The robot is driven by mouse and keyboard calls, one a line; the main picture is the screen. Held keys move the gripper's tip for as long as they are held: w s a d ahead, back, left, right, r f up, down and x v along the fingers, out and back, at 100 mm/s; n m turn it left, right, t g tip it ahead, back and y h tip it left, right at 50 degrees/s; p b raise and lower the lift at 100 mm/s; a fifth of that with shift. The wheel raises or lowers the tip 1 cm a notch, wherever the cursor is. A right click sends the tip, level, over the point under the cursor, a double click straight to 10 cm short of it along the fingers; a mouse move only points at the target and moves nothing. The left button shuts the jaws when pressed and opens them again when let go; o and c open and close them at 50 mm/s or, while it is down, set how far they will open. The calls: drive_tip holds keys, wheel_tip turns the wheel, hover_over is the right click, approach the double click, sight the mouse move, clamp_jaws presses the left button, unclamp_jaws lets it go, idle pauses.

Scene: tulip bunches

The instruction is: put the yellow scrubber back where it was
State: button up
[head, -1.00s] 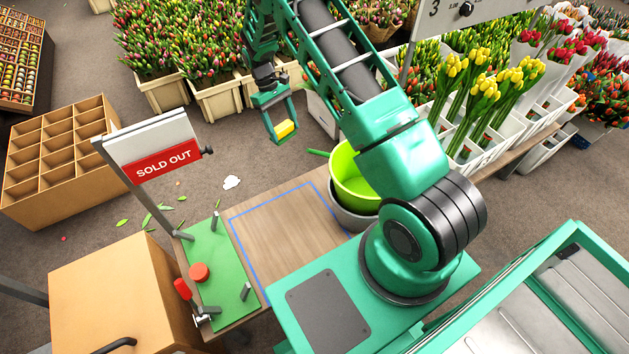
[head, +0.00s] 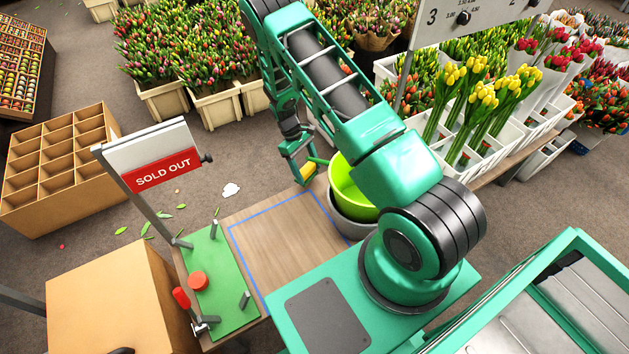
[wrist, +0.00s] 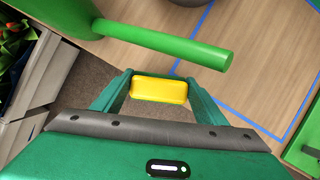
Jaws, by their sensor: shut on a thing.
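The yellow scrubber (head: 308,172) is a small yellow block held between the fingertips of my gripper (head: 300,164). In the wrist view the scrubber (wrist: 159,89) sits crosswise between the two green fingers of my gripper (wrist: 158,92), which are shut on it. The gripper hangs close to the far edge of the wooden table (head: 275,235), left of a lime-green bucket (head: 343,183). In the wrist view a green rod-like handle (wrist: 165,43) lies just beyond the scrubber. I cannot tell the scrubber's exact height.
A blue outline (head: 250,268) marks a bare rectangle on the table. A green mat (head: 220,265) with a red knob (head: 198,281) and pegs lies left of it. A grey tub (head: 355,227) stands under the lime bucket. A SOLD OUT sign (head: 160,168) rises at the left.

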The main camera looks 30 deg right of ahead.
drive_tip(key=s+f, duration=0.1)
drive_tip(key=s+d+f, duration=0.1)
drive_tip(key=s, duration=0.1)
drive_tip(key=shift+s+d, duration=0.15)
drive_tip(key=shift+s, duration=0.05)
drive_tip(key=shift+s+d+f, duration=0.15)
drive_tip(key=shift+s+f, duration=0.15)
drive_tip(key=shift+f, duration=0.1)
drive_tip(key=o, duration=1)
drive_tip(key=shift+f, duration=0.1)
